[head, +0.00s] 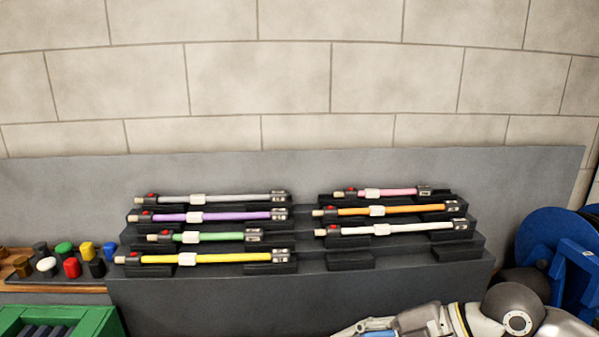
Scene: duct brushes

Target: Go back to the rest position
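Several duct brushes with coloured rods lie across a dark stepped rack (200,305). The left column holds a grey one (235,198), a purple one (235,215), a green one (215,237) and a yellow one (225,257). The right column holds a pink one (395,192), an orange one (410,210) and a white one (415,228). My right arm lies low at the bottom right, in front of the rack; its hand end is cut off by the lower edge, so its finger state is unclear. My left gripper is out of view.
Two empty black holders (350,262) sit at the rack's front right. Several coloured caps or knobs, including a red one (72,267), stand at the left. A green crate (98,322) is at the bottom left. Blue reel-like equipment (545,240) stands at the right. A block wall (300,80) is behind.

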